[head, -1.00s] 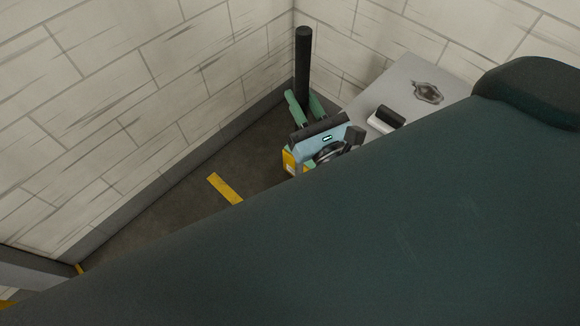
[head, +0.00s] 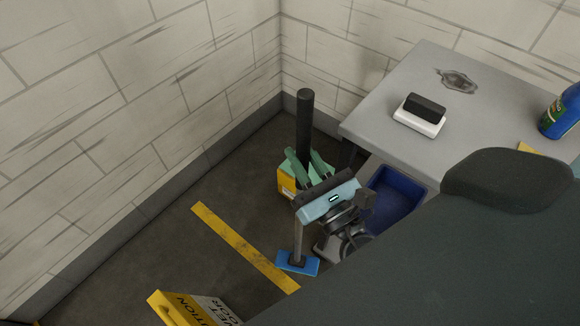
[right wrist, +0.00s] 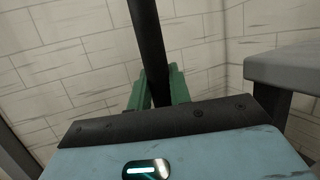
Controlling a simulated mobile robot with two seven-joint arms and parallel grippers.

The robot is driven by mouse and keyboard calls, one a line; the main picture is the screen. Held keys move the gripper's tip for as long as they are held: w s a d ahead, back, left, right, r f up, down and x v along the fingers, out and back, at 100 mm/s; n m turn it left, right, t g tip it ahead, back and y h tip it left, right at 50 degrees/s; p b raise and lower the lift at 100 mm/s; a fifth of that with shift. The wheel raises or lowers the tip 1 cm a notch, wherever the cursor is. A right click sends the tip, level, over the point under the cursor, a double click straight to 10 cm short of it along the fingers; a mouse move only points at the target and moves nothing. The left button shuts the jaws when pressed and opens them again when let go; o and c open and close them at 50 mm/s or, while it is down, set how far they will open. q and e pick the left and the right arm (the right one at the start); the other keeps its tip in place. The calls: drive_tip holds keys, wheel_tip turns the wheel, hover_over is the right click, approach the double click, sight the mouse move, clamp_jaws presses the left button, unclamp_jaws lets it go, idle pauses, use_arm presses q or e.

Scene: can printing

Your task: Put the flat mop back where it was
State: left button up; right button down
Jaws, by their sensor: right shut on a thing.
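The flat mop stands about upright near the wall corner. In the head view it has a black upper handle (head: 304,115), a thin grey lower pole and a flat blue head (head: 298,264) low over the floor; I cannot tell if it touches. My right gripper (head: 307,158), with green fingers and a light blue body, is shut on the black handle. In the right wrist view the handle (right wrist: 150,45) rises between the green fingers (right wrist: 158,92). The gripper body hides the middle of the mop. My left gripper is not in view.
A grey table (head: 385,90) at right holds a black-and-white brush (head: 420,116) and a blue-green bottle (head: 562,112). A blue bin (head: 397,200) sits below its edge. A yellow caution sign (head: 178,310) and floor stripe (head: 240,245) are in front. A yellow container (head: 287,186) stands behind the gripper.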

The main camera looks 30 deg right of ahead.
drive_tip(key=w+f+m+h+b, duration=0.2)
drive_tip(key=w+f+h+b, duration=0.1)
drive_tip(key=f+b, duration=0.65)
drive_tip(key=shift+w+a+f+m+g+h, duration=1.15)
drive_tip(key=shift+a+m+h, duration=0.45)
drive_tip(key=shift+a+h, duration=1.7)
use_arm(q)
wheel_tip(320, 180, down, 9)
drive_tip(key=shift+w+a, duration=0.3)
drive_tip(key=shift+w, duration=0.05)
use_arm(e)
drive_tip(key=w+d+f, duration=0.1)
drive_tip(key=w+d, duration=0.7)
drive_tip(key=d, duration=0.5)
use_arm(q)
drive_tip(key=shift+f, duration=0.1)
use_arm(e)
drive_tip(key=shift+f, duration=0.2)
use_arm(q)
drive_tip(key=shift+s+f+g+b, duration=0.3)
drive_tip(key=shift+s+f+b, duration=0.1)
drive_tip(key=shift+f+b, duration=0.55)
use_arm(e)
wheel_tip(320, 180, down, 3)
drive_tip(key=shift+f, duration=0.15)
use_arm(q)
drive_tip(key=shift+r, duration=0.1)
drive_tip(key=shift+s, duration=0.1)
use_arm(e)
drive_tip(key=shift+f, duration=0.1)
